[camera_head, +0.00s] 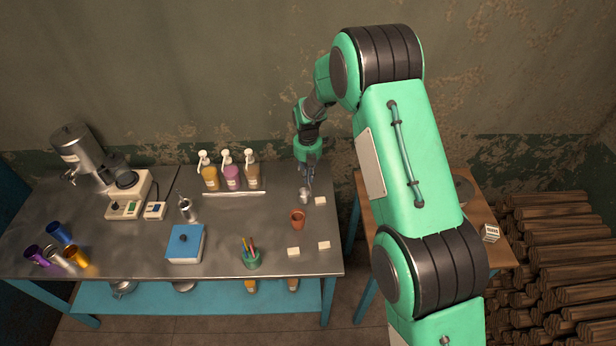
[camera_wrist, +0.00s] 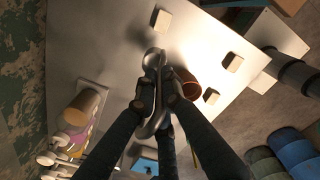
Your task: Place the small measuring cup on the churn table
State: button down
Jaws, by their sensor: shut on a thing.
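A small metal cup (camera_head: 304,197), which looks like the small measuring cup, is at the right end of the steel table (camera_head: 130,262). My gripper (camera_head: 308,178) is shut on it from above. In the wrist view my gripper's dark fingers (camera_wrist: 158,98) close around the shiny cup (camera_wrist: 154,56), partly hiding it. I cannot tell whether the cup touches the steel top. A wooden table (camera_head: 492,250) stands to the right, partly hidden behind my arm; I cannot tell which table is the churn table.
A terracotta pot (camera_head: 298,219) and several pale blocks (camera_head: 293,252) sit close to the cup. Pump bottles (camera_head: 231,178) stand on the left. A green pen holder (camera_head: 251,259) and blue box (camera_head: 186,243) are nearer the front. Stacked logs (camera_head: 560,260) lie at far right.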

jog(key=shift+d, duration=0.1)
dwell(0.3)
jog(key=shift+s+d, duration=0.35)
jog(key=shift+d, duration=0.2)
jog(key=s+d+f+m+b, duration=0.25)
jog(key=s+d+m, duration=0.25)
jog(key=s+d, duration=2)
jog(key=s+d+f+m, duration=0.1)
jog(key=s+f+m, duration=0.1)
jog(key=s, duration=1.2)
jog(key=shift+d+f, duration=0.1)
jog(key=w+d, duration=0.2)
jog(key=w, duration=0.5)
jog(key=w+d+f, duration=0.1)
jog(key=w+d, duration=0.1)
jog(key=w, duration=0.6)
jog(key=shift+w+f+p, duration=0.2)
jog(key=shift+f+p, duration=0.05)
jog(key=shift+p, duration=0.15)
